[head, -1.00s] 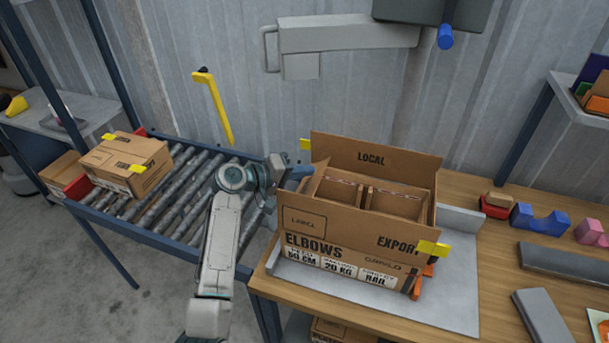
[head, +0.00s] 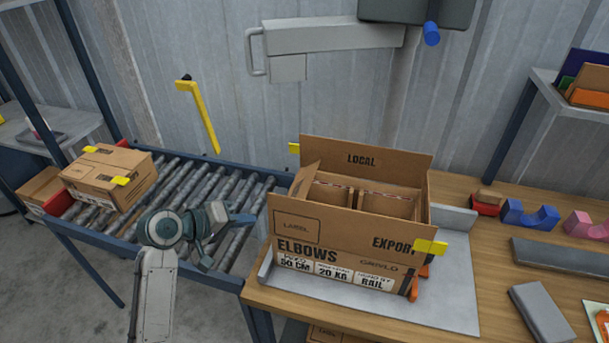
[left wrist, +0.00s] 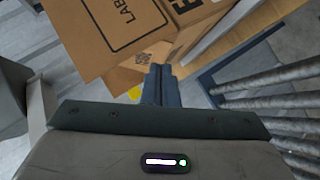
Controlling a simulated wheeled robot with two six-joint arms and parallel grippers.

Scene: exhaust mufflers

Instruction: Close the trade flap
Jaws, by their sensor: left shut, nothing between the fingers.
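An open cardboard carton (head: 335,262) marked ELBOWS stands on the bench, with dividers inside. Its back flap (head: 361,160), marked LOCAL, stands up. A narrow left flap (head: 304,183) stands up, tilted a little; the right side also rises. I can read TRADE on no flap. My left gripper (head: 243,218) is shut and empty, left of the carton and apart from it, above the rollers. In the left wrist view its closed fingers (left wrist: 158,85) show, with the carton (left wrist: 115,30) beyond. My right gripper is out of view.
The carton rests on a grey plate (head: 455,290) with a raised rim. A roller conveyor (head: 190,190) with a taped closed box (head: 108,177) lies left. Yellow clips (head: 430,247) sit at the carton's front right. Blue and pink cradles (head: 530,214) stand right.

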